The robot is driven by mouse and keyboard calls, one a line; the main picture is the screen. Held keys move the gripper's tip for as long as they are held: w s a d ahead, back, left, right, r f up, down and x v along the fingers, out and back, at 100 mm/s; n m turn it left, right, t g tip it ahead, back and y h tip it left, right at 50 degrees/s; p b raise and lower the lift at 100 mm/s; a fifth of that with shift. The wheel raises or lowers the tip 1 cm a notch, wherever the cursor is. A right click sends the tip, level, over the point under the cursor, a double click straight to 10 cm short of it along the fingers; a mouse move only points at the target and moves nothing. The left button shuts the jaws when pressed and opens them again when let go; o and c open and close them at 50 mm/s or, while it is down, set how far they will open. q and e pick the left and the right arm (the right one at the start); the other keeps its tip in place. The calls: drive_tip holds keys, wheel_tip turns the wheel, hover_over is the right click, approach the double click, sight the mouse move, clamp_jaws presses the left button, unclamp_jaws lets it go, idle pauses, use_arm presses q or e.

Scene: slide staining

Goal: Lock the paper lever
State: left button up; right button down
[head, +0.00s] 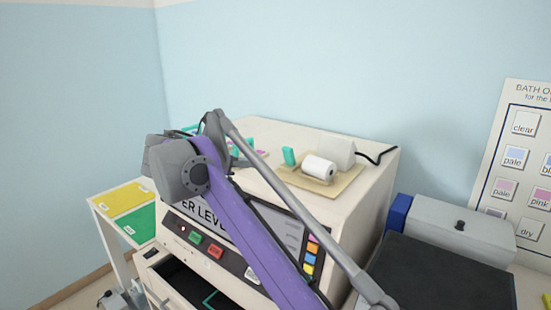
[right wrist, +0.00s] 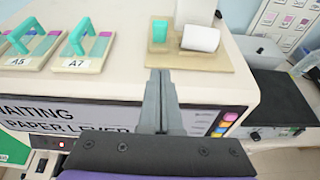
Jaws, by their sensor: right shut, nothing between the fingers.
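The likely paper lever is a small teal upright piece (head: 289,156) on a tan board (head: 345,184) on top of the cream machine. It stands just left of the white paper roll (head: 319,168). In the right wrist view the teal piece (right wrist: 160,31) is upright beside the roll (right wrist: 200,38). My right gripper (right wrist: 161,74) is shut and empty, its tips in front of the board and below the teal piece in the picture. I cannot tell whether they touch the board. In the head view my purple right arm crosses the machine front and hides part of its lettering. My left gripper is not in view.
The machine front carries "PAPER LEVER" lettering (right wrist: 85,128) and coloured buttons (head: 310,257). Teal-handled racks marked A5 (right wrist: 30,48) and A7 (right wrist: 80,48) stand left of the board. A grey box (head: 460,228) and a dark flat surface (head: 430,280) lie to the right.

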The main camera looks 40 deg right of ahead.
idle(0.4)
approach(288, 155)
drive_tip(key=f, duration=0.1)
drive_tip(key=d+f, duration=0.1)
drive_tip(key=f, duration=0.2)
drive_tip(key=shift+w+d+f, duration=0.1)
drive_tip(key=shift+w+d, duration=0.25)
drive_tip(key=shift+w+d+r+p, duration=0.1)
drive_tip(key=shift+w+d+r, duration=0.15)
drive_tip(key=shift+d, duration=0.3)
drive_tip(key=shift+w+d+r+p, duration=0.15)
drive_tip(key=shift+d+r, duration=0.15)
drive_tip(key=shift+d, duration=0.3)
drive_tip(key=shift+w+d+r+p, duration=0.15)
drive_tip(key=shift+d+r, duration=0.1)
drive_tip(key=shift+d, duration=0.3)
